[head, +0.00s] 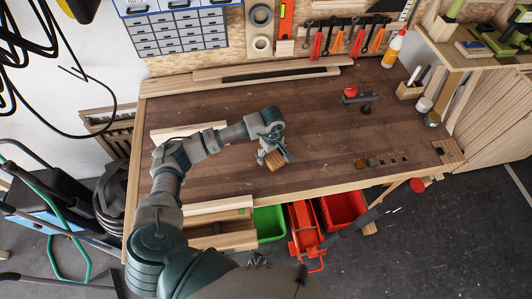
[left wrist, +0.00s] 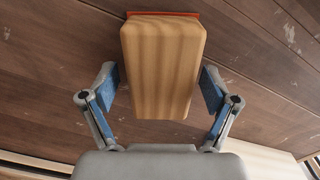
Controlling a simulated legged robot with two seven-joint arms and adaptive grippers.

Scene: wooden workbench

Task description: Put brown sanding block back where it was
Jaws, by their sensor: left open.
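The brown sanding block (head: 274,161) sits on the dark bench top near the middle of the front half, partly hidden by my left gripper. In the left wrist view the block (left wrist: 163,66) shows pale wood grain and a thin red edge at its far end. My left gripper (head: 272,154) is right over the block. In the left wrist view its two blue-padded fingers (left wrist: 162,90) are spread, one on each side of the block, with a gap on both sides.
A light wood strip (head: 188,131) lies at left. Green (head: 269,223) and red (head: 343,209) bins sit below the front edge. Mid-bench is clear.

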